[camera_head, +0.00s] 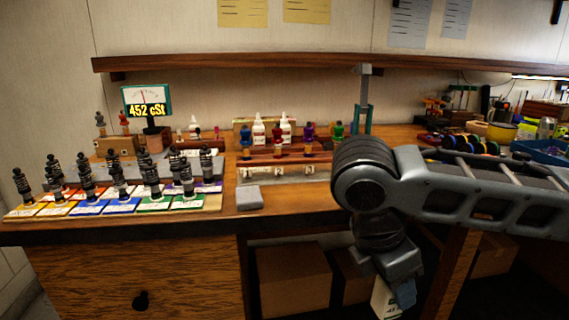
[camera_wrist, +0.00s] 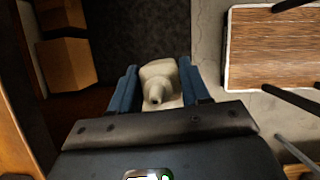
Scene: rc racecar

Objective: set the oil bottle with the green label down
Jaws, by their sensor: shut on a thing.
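My gripper (camera_wrist: 158,80) is shut on a white bottle with a narrow nozzle (camera_wrist: 156,92), its blue fingers on either side of it. In the head view the bottle (camera_head: 380,301) hangs below my wrist near the bottom edge, in front of the bench and below its top. My gripper (camera_head: 399,294) partly covers it there, and I cannot make out a green label. Two other white bottles (camera_head: 258,131) (camera_head: 286,129) stand at the back of the wooden bench (camera_head: 222,216).
Black shock absorbers (camera_head: 86,178) stand on coloured tiles at the bench's left. A meter (camera_head: 146,103) reads 452 cSt. A small grey block (camera_head: 249,198) lies near the front edge. Cardboard boxes (camera_head: 293,281) sit under the bench. A shelf (camera_head: 230,62) runs above.

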